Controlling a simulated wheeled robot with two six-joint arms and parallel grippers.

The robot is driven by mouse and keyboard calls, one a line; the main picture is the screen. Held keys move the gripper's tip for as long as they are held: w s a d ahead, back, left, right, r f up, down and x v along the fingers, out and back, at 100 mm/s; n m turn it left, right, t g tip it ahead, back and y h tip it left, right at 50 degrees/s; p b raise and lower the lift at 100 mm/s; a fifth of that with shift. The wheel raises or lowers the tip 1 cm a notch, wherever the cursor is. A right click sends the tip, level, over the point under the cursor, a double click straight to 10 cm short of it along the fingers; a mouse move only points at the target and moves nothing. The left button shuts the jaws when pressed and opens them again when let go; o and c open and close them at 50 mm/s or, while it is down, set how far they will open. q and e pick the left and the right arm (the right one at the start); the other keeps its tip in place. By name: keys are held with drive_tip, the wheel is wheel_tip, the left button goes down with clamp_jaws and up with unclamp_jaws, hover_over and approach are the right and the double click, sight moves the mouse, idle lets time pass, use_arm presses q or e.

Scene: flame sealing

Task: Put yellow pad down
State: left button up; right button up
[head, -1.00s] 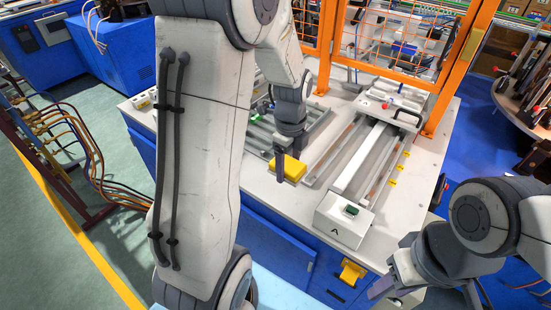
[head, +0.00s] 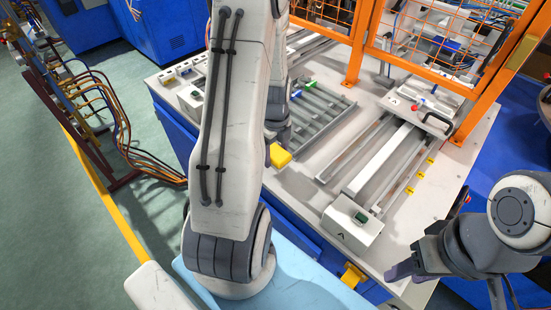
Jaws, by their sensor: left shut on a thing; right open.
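The yellow pad (head: 281,157) is a small block at the near edge of the white worktop, beside the front corner of the grey slotted tray (head: 312,128). My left gripper (head: 271,148) is shut on the pad from above. Its fingers and forearm hide part of the pad, and I cannot tell whether the pad touches the worktop. My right gripper (head: 447,286) is open and empty at the lower right, apart from the worktop.
A rail fixture with a white end block (head: 352,222) runs along the worktop (head: 300,187) to the right of the pad. An orange guard frame (head: 362,40) stands behind it. Small boxes (head: 190,98) sit at the back left. Bare worktop lies between tray and end block.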

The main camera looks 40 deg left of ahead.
sight(275, 161)
use_arm(q)
wheel_tip(275, 161, down, 4)
drive_tip(key=shift+s+a+r+p, duration=0.1)
drive_tip(key=shift+r+p, duration=0.15)
drive_tip(key=shift+p, duration=0.45)
drive_tip(key=shift+f, duration=0.35)
drive_tip(key=shift+f, duration=0.15)
drive_tip(key=o, duration=1.4)
